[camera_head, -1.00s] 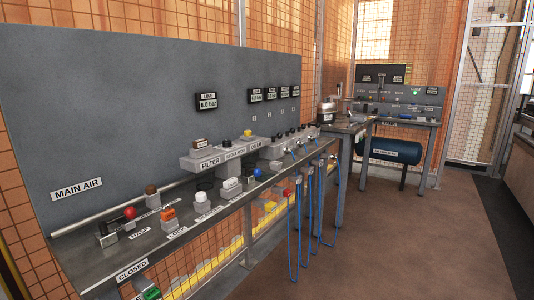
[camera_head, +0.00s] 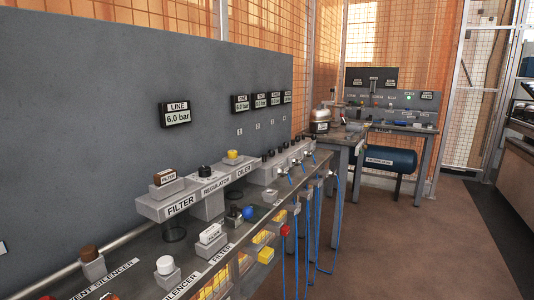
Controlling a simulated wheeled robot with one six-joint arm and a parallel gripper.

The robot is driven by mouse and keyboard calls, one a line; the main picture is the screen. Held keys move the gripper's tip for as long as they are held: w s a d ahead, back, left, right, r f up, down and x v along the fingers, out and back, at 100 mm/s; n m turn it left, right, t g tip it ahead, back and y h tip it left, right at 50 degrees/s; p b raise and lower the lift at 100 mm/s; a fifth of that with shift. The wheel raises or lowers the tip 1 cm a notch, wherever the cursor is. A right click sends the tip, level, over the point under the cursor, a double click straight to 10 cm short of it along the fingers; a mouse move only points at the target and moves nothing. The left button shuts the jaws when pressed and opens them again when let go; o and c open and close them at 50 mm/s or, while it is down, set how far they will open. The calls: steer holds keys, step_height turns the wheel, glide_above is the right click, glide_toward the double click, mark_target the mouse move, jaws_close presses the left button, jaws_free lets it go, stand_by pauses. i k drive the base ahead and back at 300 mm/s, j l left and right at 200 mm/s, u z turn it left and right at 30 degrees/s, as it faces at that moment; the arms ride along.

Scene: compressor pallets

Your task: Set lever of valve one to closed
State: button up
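A grey manifold block (camera_head: 270,174) sits on the bench right of the oiler, with several small black handles (camera_head: 284,148) along it. Small numbered plates (camera_head: 239,132) are on the grey panel above it. I cannot tell which handle is the lever of valve one, nor how it is set. Blue hoses (camera_head: 308,240) hang from the outlets at the bench's front edge. My gripper is not in view.
A grey bench (camera_head: 140,260) carries filter, regulator and oiler units (camera_head: 208,190) and loose parts at its front. A line display (camera_head: 177,114) reads 6.0 bar. A second bench (camera_head: 405,126) with a blue tank (camera_head: 385,159) stands farther back. The brown floor (camera_head: 425,240) at right is clear.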

mark_target(271, 152)
steer(key=i+l, duration=0.1)
steer(key=i, duration=0.45)
steer(key=i+l+u, duration=0.1)
steer(key=i, duration=0.45)
steer(key=i+l, duration=0.15)
steer(key=i, duration=0.4)
steer(key=i+l+u, duration=0.1)
steer(key=i, duration=0.45)
